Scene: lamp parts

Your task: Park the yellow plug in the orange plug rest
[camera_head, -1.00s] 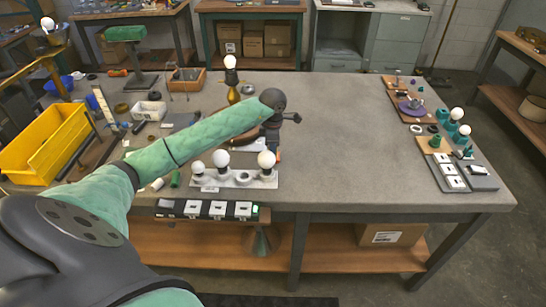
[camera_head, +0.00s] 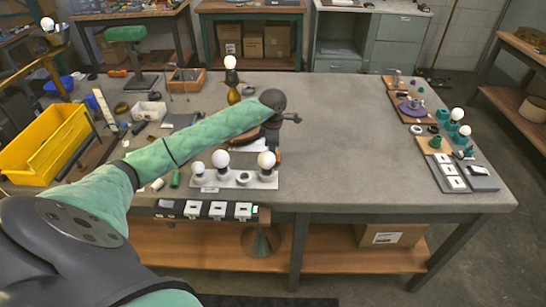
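I cannot make out the yellow plug or the orange plug rest at this size. My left arm reaches in from the left over the bench. Its wrist bends down near the bench's middle, and my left gripper (camera_head: 270,142) is small and dark there, above the bench behind the row of bulbs. The fingers are too small and too hidden to show whether they are open or hold anything. My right gripper is out of view.
A white holder (camera_head: 238,184) with several round bulbs stands at the front edge, above a strip of white sockets (camera_head: 218,210). A yellow bin (camera_head: 45,150) stands at left. Boards with lamp parts (camera_head: 445,150) lie at right. The bench's centre right (camera_head: 350,140) is clear.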

